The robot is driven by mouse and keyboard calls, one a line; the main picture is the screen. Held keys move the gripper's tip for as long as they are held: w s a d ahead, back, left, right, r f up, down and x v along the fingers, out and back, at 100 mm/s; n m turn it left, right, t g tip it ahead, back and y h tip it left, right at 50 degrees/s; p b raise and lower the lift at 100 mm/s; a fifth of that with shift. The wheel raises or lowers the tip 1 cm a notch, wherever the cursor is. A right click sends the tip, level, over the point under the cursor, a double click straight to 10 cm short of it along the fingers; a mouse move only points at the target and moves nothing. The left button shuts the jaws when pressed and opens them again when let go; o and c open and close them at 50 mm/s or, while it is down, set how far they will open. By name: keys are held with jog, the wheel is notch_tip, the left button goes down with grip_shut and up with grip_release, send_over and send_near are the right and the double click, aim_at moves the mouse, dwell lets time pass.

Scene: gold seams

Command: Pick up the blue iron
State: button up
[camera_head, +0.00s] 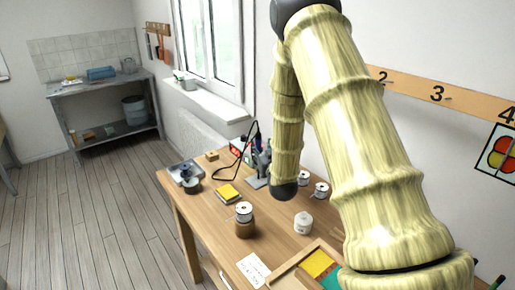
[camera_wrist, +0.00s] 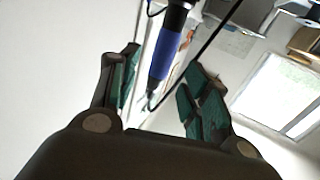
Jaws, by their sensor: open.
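The blue iron (camera_wrist: 164,52) shows in the wrist view with its blue handle slanting down between the fingers of my gripper (camera_wrist: 163,72). Its dark upper end meets the top edge, and a thin dark tip is at its lower end. My gripper is open, with one teal-padded finger on each side of the handle and visible gaps. In depth, I cannot tell how far the handle is between the pads. In the head view, my arm covers part of the back of the table, and the iron and gripper are too small and crowded there to make out clearly.
A black cable (camera_head: 218,172) loops at the back. A dark cord crosses near the iron.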

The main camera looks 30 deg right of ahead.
aim_at(259, 140)
jog(key=shift+w+d+r, duration=0.15)
jog(key=shift+w+r, duration=0.05)
jog(key=shift+w, duration=0.15)
jog(key=p+x, duration=0.1)
jog(key=x, duration=0.1)
jog(key=p+x, duration=0.1)
jog(key=x, duration=0.1)
jog(key=shift+r, duration=0.4)
jog(key=shift+w+f, duration=0.1)
jog(key=shift+w, duration=0.2)
grip_shut()
